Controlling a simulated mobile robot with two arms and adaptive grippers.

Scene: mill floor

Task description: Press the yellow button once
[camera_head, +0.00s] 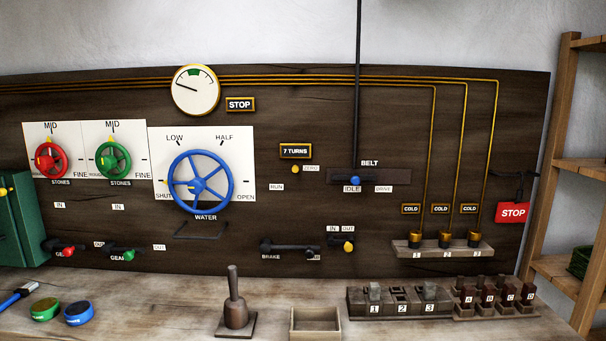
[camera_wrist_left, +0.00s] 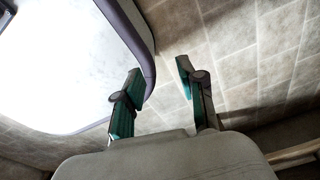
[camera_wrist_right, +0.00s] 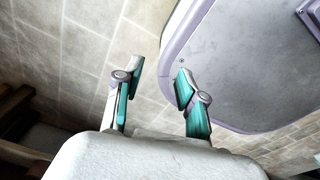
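A small round yellow button (camera_head: 295,169) sits on the dark wooden panel, below the 7 TURNS plate (camera_head: 296,151) and left of a small white label that seems to read ZERO. A yellow-ended knob (camera_head: 348,245) also shows lower on the panel, under the IN and OUT labels. Neither gripper is in the head view. In the left wrist view my left gripper (camera_wrist_left: 158,74) is open and empty. In the right wrist view my right gripper (camera_wrist_right: 160,72) is open and empty. Both wrist views show floor tiles and no panel.
A blue wheel (camera_head: 200,182) stands left of the button, and a lever with a blue knob (camera_head: 353,181) to the right. On the bench (camera_head: 180,310) are a wooden-handled tool (camera_head: 235,312), an open box (camera_head: 316,334) and block racks (camera_head: 400,314). A STOP sign (camera_head: 513,212) hangs far right.

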